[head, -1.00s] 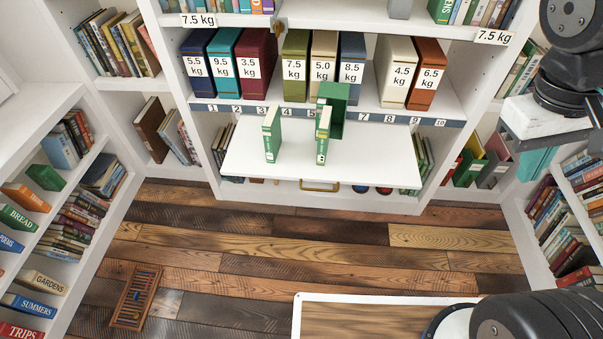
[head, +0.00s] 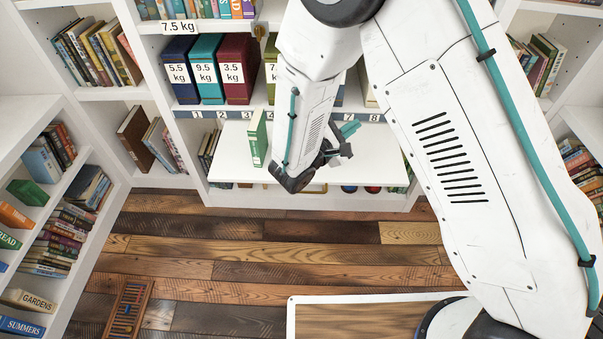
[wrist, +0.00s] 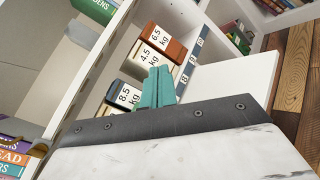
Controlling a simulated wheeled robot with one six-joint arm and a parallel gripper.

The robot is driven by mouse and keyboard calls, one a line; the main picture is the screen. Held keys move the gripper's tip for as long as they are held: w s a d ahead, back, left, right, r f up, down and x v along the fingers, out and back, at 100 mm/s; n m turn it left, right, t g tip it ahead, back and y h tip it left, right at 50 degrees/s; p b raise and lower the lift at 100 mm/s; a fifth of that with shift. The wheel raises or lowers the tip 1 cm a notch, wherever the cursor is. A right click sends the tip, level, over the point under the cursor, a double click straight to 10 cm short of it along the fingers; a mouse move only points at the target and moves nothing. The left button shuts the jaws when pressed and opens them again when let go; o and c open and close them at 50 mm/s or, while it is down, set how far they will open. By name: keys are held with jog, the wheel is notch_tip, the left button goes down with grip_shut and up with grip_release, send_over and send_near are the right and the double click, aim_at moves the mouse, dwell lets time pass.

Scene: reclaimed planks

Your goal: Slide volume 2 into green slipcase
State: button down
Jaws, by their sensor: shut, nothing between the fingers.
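A green and white book (head: 257,138) stands upright on the white pull-out board (head: 232,165) in the head view, left of my arm. I cannot read its volume number. The green slipcase and the second green and white book are hidden behind my arm in the head view. Neither shows in the wrist view. My gripper (head: 349,130) is over the right part of the board; its teal fingers (wrist: 157,86) are shut and empty in the wrist view. The board also shows in the wrist view (wrist: 230,82).
Weight-labelled volumes stand on the shelf behind the board, such as the maroon 3.5 kg one (head: 231,70) and the orange 6.5 kg one (wrist: 167,42). A numbered strip (head: 215,114) runs along the shelf edge. Side bookcases flank the plank floor (head: 240,225).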

jog(key=a+f+n+t+y, duration=0.1)
jog(key=a+f+n+y, duration=0.1)
jog(key=a+f+y, duration=0.1)
jog(key=s+a+f+n+t+y, duration=0.1)
jog(key=a+f+n+t+y, duration=0.1)
jog(key=a+f, duration=0.3)
jog(key=s+a+f+n+t+y, duration=0.1)
jog(key=a+f+n+t+y, duration=0.1)
jog(key=f, duration=0.5)
jog(key=shift+a+f+n+y, duration=0.15)
jog(key=shift+a+n+y, duration=0.3)
jog(key=shift+a+n, duration=0.15)
jog(key=shift+a+f+n+y, duration=0.15)
jog(key=shift+a+n+y, duration=0.35)
jog(key=shift+a, duration=0.15)
jog(key=shift+x, duration=2.85)
jog(key=shift+w+d, duration=0.1)
jog(key=shift+w, duration=0.3)
jog(key=v, duration=1)
jog(key=shift+s, duration=0.2)
jog(key=shift+f, duration=0.1)
jog(key=shift+x, duration=4.9)
jog(key=shift+w, duration=0.3)
jog(key=shift+s, duration=0.15)
